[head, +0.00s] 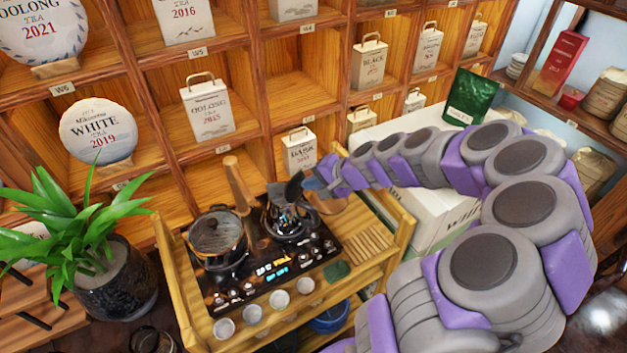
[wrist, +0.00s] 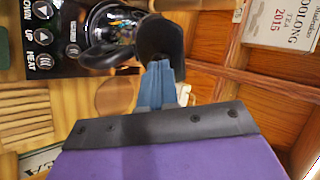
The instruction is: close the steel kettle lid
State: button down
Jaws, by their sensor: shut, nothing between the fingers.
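The steel kettle (head: 287,222) stands on the right side of the black tea stove, shiny and reflective with dark fittings. A dark flap, which looks like its lid (head: 294,187), stands raised at the kettle's upper side. In the wrist view the kettle (wrist: 113,30) is at the top, with the dark raised part (wrist: 160,38) at its right. My gripper (head: 309,183) is at the right of this flap. In the wrist view my blue fingertips (wrist: 158,68) are together at the flap's lower edge; I cannot tell whether they touch it. Nothing shows between them.
A pot with a long wooden handle (head: 217,240) stands left of the kettle on the stove (head: 280,270). Several small white cups (head: 279,299) line the front. A potted plant (head: 115,270) is at left. Wooden shelves (head: 235,80) with tea packages rise close behind.

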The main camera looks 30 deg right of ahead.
aim_at(297, 181)
jog(key=shift+w+r+g+p, duration=0.1)
jog(key=shift+g+p, duration=0.2)
jog(key=shift+p, duration=0.05)
jog(key=w+g+p, duration=0.1)
jog(key=p, duration=0.3)
jog(key=shift+a+r+h, duration=0.4)
jog(key=p, duration=0.1)
jog(key=w+g+p, duration=0.1)
jog(key=p, duration=0.1)
jog(key=shift+a+r+h+p, duration=0.2)
jog(key=shift+r+h+p, duration=0.05)
jog(key=shift+h+p, duration=0.05)
jog(key=w+g+p, duration=0.1)
jog(key=p, duration=0.2)
jog(key=w+a+g+h+p, duration=0.1)
jog(key=p, duration=0.3)
jog(key=w+g+h+p, duration=0.1)
jog(key=shift+a+g+p, duration=0.3)
jog(key=w+a+f+g+h+b, duration=0.1)
jog(key=w+a+f+g+h, duration=0.2)
jog(key=w+f+g, duration=0.1)
jog(key=w+g, duration=0.1)
jog(key=g, duration=0.1)
jog(key=shift+f+g+h, duration=0.15)
jog(key=shift+g+h, duration=0.15)
jog(key=shift+w+a+f+b, duration=0.1)
jog(key=shift+w+f+b, duration=0.1)
jog(key=shift+w+b, duration=0.1)
